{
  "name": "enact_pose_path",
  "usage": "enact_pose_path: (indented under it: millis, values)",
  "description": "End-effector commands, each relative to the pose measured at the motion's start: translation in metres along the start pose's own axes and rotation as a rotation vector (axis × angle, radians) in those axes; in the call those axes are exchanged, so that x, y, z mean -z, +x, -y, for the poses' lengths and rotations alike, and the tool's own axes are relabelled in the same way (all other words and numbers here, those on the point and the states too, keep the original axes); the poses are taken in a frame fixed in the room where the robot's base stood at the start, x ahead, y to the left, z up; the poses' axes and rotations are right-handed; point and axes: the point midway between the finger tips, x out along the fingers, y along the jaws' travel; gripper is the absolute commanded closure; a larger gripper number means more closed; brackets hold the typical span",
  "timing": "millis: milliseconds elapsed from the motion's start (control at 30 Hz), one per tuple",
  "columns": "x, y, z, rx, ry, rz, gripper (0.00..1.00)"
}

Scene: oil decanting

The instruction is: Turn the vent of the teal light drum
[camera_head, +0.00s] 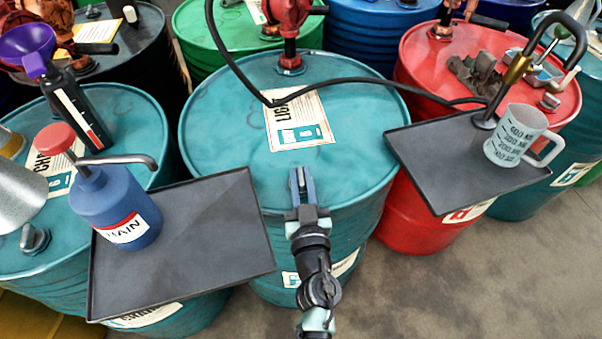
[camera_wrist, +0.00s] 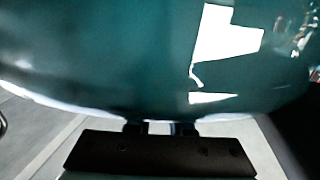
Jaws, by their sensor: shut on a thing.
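The teal light drum (camera_head: 235,170) stands in the middle of the head view, with a "LIGHT" label on its lid and a red pump at its back. My gripper (camera_head: 302,178) reaches over the drum's near rim and is shut at the front of the lid. The vent sits between the fingers and is largely hidden by them, so its angle cannot be told. In the wrist view my gripper (camera_wrist: 160,128) shows at the bottom against the blurred teal drum (camera_wrist: 110,60).
A black tray (camera_head: 200,265) with a blue pump bottle (camera_head: 110,200) is at the left. Another tray (camera_head: 440,190) with a grey measuring jug (camera_head: 515,135) is at the right. A black hose (camera_head: 350,82) crosses above the lid. Other drums crowd around; bare floor shows lower right.

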Motion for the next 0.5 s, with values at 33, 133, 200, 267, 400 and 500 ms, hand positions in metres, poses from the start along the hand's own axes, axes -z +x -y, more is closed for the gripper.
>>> enact_pose_path:
  millis: [33, 133, 200, 267, 400, 500]
  values:
    - [0.005, -0.0002, -0.0012, 0.018, 0.001, 0.003, 1.0]
    - [0.0071, 0.0, -0.0023, 0.07, 0.003, 0.003, 1.0]
    - [0.0074, 0.0, -0.0022, 0.117, 0.003, 0.004, 1.0]
    - [0.0073, 0.0002, -0.0036, 0.158, 0.004, 0.004, 1.0]
    - [0.0052, 0.0007, -0.0049, 0.271, 0.004, 0.003, 1.0]
    - [0.002, 0.0011, -0.0056, 0.356, 0.002, 0.003, 1.0]
